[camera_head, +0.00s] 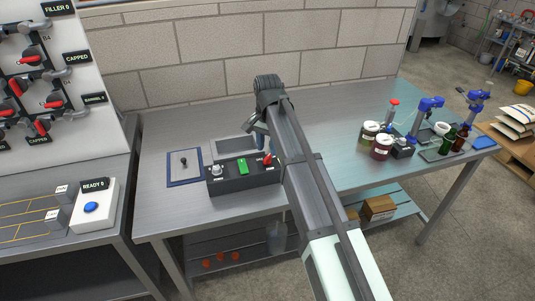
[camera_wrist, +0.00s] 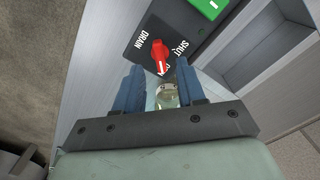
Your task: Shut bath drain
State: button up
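The bath's control box (camera_head: 240,183) stands on the steel bench, with a grey bath basin (camera_head: 237,145) behind it. A red drain handle (camera_wrist: 158,52) sits on its dark panel, between the words DRAIN and SHUT; it also shows in the head view (camera_head: 268,159). A third label below the handle is partly hidden, so the exact setting is hard to read. My gripper (camera_wrist: 158,67) is open, its two blue fingers apart on either side of the handle's near end. I cannot tell whether they touch it.
A green switch (camera_head: 243,167) and a grey knob (camera_head: 217,171) are on the same box. A blue-edged tray (camera_head: 185,167) lies to the left. Jars (camera_head: 382,148) and bottles stand far right.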

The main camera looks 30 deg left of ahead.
aim_at(267, 156)
jog(key=shift+f, duration=1.9)
jog(key=shift+c, duration=0.3)
grip_shut()
